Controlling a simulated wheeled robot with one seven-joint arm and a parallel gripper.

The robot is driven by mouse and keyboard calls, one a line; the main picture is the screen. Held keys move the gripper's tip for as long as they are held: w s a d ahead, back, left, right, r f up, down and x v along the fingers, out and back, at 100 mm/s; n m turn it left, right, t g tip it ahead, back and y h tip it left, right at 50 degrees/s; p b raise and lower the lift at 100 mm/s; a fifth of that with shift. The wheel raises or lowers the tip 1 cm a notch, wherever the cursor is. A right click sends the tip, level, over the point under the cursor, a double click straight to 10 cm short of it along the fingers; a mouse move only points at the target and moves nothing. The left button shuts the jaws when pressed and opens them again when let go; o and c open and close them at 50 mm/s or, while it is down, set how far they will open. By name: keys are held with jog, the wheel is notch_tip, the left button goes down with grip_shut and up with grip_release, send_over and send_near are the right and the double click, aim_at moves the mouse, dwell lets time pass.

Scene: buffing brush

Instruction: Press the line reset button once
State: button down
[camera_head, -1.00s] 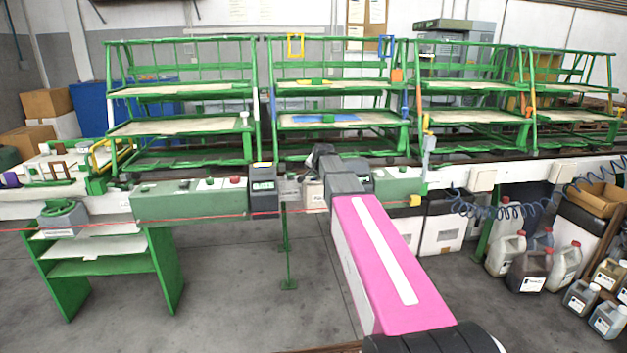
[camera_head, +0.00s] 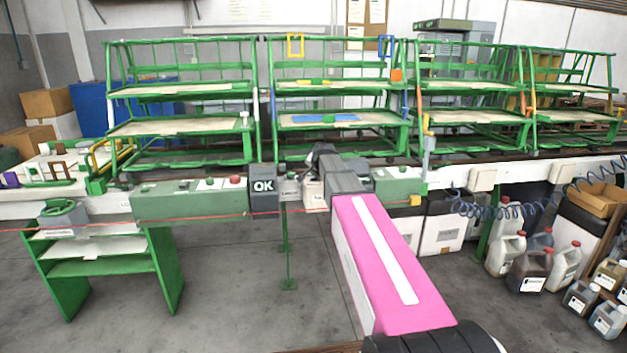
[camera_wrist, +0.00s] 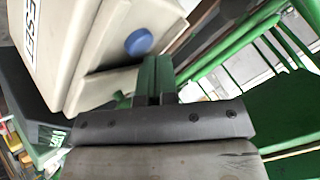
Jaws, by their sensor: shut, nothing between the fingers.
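A cream box (camera_wrist: 95,45) with "ESET" lettering visible fills the upper left of the wrist view. A round blue button (camera_wrist: 138,42) stands out from its face. My gripper (camera_wrist: 154,98) is shut and empty, just below the button in that picture, with a visible gap between them. In the head view the cream box (camera_head: 313,194) is small and partly hidden by my wrist, and its button cannot be made out. My gripper (camera_head: 322,152) there is at the box's upper right, and its fingertips are hard to make out.
A dark display box reading "OK" (camera_head: 263,187) stands left of the cream box. A green control panel (camera_head: 190,200) with a red button (camera_head: 235,181) lies further left. Green racks (camera_head: 340,90) rise behind the line. The floor (camera_head: 230,290) in front is mostly clear.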

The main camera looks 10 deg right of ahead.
aim_at(315, 178)
jog(key=shift+r, duration=0.4)
jog(key=shift+r, duration=0.2)
jog(key=shift+r, duration=2.35)
